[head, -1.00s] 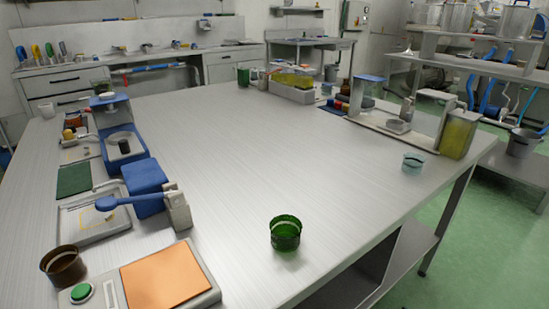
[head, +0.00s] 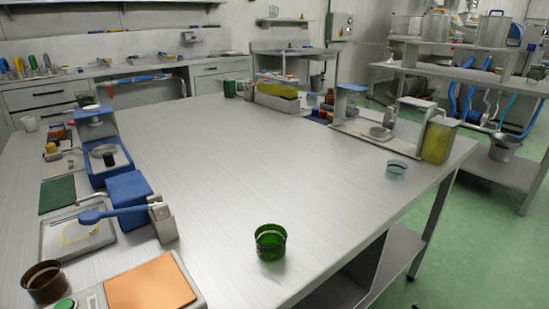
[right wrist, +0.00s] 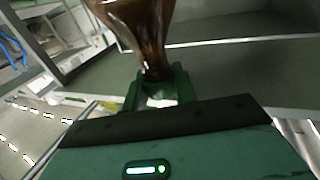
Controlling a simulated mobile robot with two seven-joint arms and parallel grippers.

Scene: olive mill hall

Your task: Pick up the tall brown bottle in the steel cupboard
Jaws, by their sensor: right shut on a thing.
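The brown bottle (right wrist: 140,25) shows at the top of the right wrist view, shiny and dark, narrowing toward my gripper. Its far end is cut off by the picture edge. My right gripper (right wrist: 158,82) has its green fingers shut on the narrow part of the bottle. Grey panels and a shelf-like surface (right wrist: 235,70) lie around and behind the bottle. I cannot tell for certain whether these are the steel cupboard. The cupboard is not recognisable in the head view. Neither gripper shows in the head view.
A large steel table (head: 200,170) fills the head view. On it stand a green glass cup (head: 270,243), a brown cup (head: 45,281), a scale with an orange top (head: 150,287) and a clear cup (head: 396,169). Green floor (head: 470,235) is open at the right.

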